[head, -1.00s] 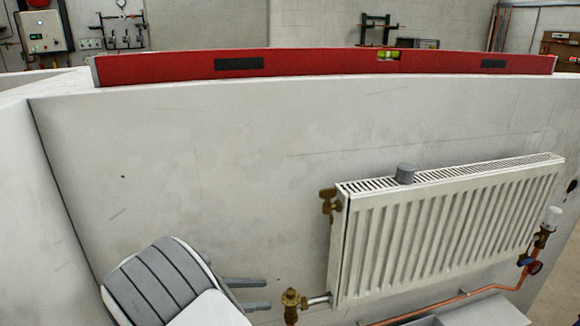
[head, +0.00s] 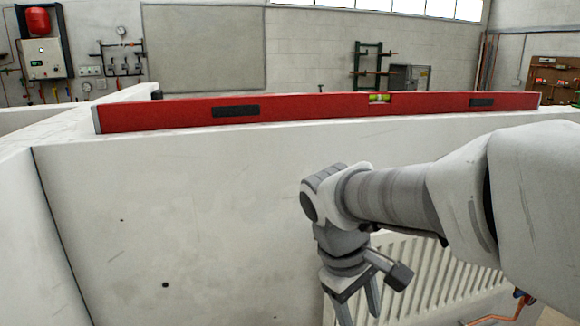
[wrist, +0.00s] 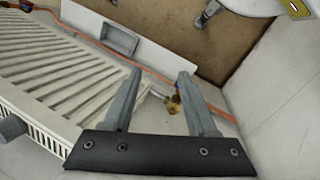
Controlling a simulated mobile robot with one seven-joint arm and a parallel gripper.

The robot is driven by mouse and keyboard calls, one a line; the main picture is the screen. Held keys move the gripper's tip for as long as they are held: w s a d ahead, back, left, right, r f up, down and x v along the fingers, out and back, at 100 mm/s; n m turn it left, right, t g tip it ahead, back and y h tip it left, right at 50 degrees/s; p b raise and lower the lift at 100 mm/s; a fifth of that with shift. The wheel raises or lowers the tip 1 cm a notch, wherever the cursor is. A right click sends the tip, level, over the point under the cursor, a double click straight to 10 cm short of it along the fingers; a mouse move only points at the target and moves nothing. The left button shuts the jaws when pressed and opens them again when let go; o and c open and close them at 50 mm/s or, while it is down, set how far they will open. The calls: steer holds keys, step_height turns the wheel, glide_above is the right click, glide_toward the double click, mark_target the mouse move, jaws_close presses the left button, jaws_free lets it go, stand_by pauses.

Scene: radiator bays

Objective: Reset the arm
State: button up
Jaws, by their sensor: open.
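My arm reaches in from the right in the head view. My gripper (head: 358,305) hangs at its end, pointing down, in front of the white radiator (head: 425,270). In the wrist view its two grey fingers (wrist: 157,78) stand apart with nothing between them. The radiator (wrist: 45,75) lies to their left there, and a brass valve (wrist: 172,105) shows between and beyond the fingers.
A red spirit level (head: 330,106) lies along the top of the pale wall (head: 150,210). Copper pipe (head: 500,312) runs at lower right. The wrist view shows a grey tray (wrist: 108,38) on a white board and a grey cylinder (wrist: 10,128) at the radiator's top. The left wall face is clear.

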steer(key=s+d+r+m+t+y+p, duration=0.2)
steer(key=s+d+r+m+t+y, duration=0.1)
steer(key=s+r+m+t, duration=0.2)
steer(key=shift+s+m, duration=1)
steer(key=shift+s, duration=0.85)
stand_by(5.7)
